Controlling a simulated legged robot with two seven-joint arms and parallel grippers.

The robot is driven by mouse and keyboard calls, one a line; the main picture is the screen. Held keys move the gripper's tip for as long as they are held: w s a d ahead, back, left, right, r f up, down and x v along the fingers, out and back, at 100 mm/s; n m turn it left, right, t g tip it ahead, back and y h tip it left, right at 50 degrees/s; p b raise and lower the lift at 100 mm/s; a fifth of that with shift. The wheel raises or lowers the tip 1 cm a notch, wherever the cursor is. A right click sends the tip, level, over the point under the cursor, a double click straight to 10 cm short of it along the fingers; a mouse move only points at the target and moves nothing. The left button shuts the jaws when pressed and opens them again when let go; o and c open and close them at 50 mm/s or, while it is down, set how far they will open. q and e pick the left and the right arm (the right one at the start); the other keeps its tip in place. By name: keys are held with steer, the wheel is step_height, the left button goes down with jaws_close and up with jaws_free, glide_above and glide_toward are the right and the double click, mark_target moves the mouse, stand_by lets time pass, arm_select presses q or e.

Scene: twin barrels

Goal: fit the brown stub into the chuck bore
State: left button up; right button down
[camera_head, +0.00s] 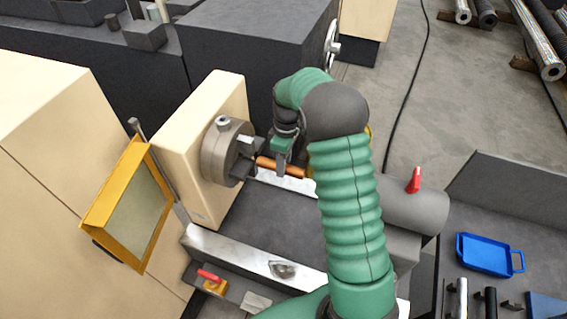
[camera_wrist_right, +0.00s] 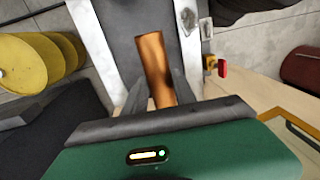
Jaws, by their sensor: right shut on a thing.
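The brown stub (camera_head: 290,170) lies roughly level in front of the chuck, its left end close to the chuck jaws. The grey round chuck (camera_head: 217,152) is mounted on a cream headstock (camera_head: 225,95); its bore is hidden from this angle. My right gripper (camera_head: 281,160) is shut on the stub, which sticks out on both sides of the fingers. In the right wrist view the stub (camera_wrist_right: 154,65) stands between the fingers and extends away from the gripper over the lathe bed. I cannot tell whether the stub's end touches the chuck. My left gripper is not in view.
A yellow-framed guard (camera_head: 122,210) stands left of the chuck. A grey tailstock (camera_head: 400,208) with a red lever lies right of my arm. Metal bed rails (camera_head: 235,250) run below. A blue tray (camera_head: 486,254) and tools sit at right.

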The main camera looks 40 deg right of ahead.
steer(key=shift+w+a+p, duration=0.45)
steer(key=shift+w+a, duration=0.15)
steer(key=shift+w, duration=0.65)
steer(key=shift+w+a+p, duration=0.4)
steer(key=shift+w+a, duration=0.25)
steer(key=shift+w, duration=0.55)
steer(key=shift+w+a+p, duration=0.45)
steer(key=shift+w+a, duration=0.15)
steer(key=shift+w, duration=0.65)
steer(key=shift+w+r, duration=0.1)
steer(key=shift+d, duration=0.1)
